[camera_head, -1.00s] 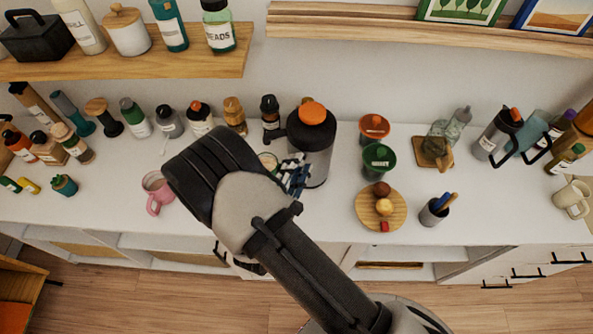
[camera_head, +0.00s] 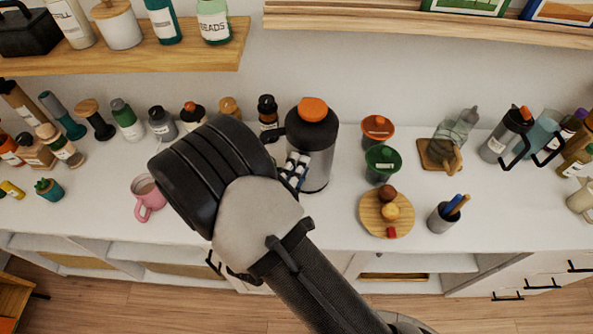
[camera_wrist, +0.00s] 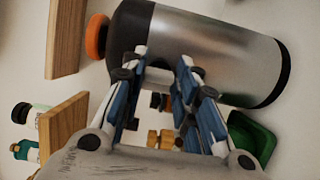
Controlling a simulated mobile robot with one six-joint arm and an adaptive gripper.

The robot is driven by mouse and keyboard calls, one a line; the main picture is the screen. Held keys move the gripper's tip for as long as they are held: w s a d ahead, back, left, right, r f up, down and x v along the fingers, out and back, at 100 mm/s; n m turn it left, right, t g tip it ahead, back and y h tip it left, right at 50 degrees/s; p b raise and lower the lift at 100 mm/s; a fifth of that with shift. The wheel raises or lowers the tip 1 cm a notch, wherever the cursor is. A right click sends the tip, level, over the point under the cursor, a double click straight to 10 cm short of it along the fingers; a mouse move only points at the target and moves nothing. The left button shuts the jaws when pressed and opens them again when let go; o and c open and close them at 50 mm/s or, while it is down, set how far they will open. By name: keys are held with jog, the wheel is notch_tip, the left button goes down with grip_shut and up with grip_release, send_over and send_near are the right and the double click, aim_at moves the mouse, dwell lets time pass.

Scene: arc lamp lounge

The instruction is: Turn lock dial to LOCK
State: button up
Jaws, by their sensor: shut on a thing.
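A tall steel flask (camera_head: 319,165) with a black top stands upright on the white counter. A round orange knob (camera_head: 313,109) sits on its top; no LOCK marking can be read. In the wrist view the flask (camera_wrist: 215,50) lies sideways across the picture, its orange knob (camera_wrist: 97,37) at the left end. My gripper (camera_head: 297,168) is at the flask's left side, below the knob and apart from it. In the wrist view my gripper (camera_wrist: 163,66) has its fingertips against the flask near the black top. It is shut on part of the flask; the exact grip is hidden.
A green cup (camera_head: 382,162) and an orange cup (camera_head: 378,130) stand close right of the flask. A round wooden board (camera_head: 371,217) with small items lies in front of them. A pink mug (camera_head: 150,198) is left of my arm. Bottles line the back; shelves (camera_head: 150,52) overhang.

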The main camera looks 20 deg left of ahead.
dwell(0.4)
jog(key=o, duration=1.1)
jog(key=shift+c, duration=0.2)
jog(key=s+a, duration=0.1)
jog(key=s, duration=1.1)
jog(key=shift+a, duration=0.2)
